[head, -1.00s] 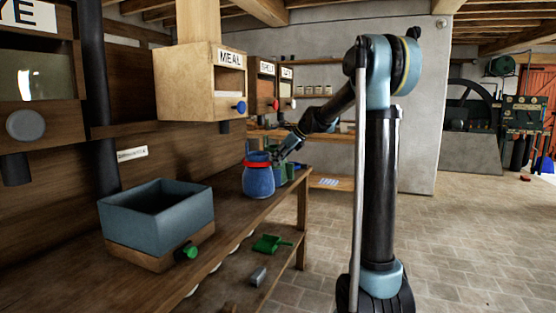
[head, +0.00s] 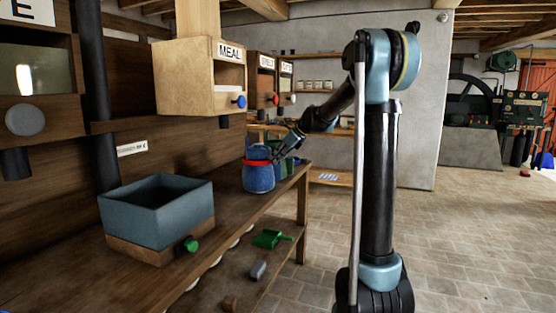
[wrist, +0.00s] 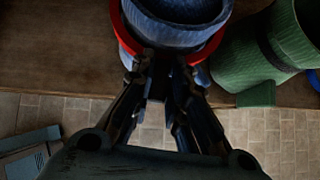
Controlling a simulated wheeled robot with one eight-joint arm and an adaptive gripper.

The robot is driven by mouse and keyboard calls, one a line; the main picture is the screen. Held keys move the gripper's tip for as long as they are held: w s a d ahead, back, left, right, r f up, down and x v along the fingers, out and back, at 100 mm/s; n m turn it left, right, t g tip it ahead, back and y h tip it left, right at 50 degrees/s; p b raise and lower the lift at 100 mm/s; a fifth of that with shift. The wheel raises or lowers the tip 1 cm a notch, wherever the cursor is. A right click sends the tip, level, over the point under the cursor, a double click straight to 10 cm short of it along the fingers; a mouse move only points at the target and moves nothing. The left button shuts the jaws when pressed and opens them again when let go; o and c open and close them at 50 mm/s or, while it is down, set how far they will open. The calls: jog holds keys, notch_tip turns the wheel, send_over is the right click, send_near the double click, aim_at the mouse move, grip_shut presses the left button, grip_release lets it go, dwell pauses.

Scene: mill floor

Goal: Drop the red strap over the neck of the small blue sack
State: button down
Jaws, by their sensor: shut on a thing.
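The small blue sack (head: 258,180) stands upright on the wooden bench, near its far end. It also shows at the top of the wrist view (wrist: 178,35). The red strap (head: 257,162) forms a ring around the sack's neck, below its open rim. In the wrist view the strap (wrist: 123,36) shows on the left and right of the rim. My gripper (wrist: 160,62) is shut on the near side of the strap, close against the sack. The fingertips partly hide the strap there. In the head view my gripper (head: 280,155) is at the sack's right side.
A green sack (wrist: 247,62) stands close to the right of the blue one. A blue-grey open bin (head: 155,228) stands nearer on the bench. The wooden MEAL box (head: 185,80) hangs above. A green scoop (head: 268,238) lies on the lower shelf.

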jog(key=c, duration=1.5)
grip_release()
jog(key=v, duration=1.2)
jog(key=shift+f, duration=0.15)
jog(key=shift+s+d, duration=0.1)
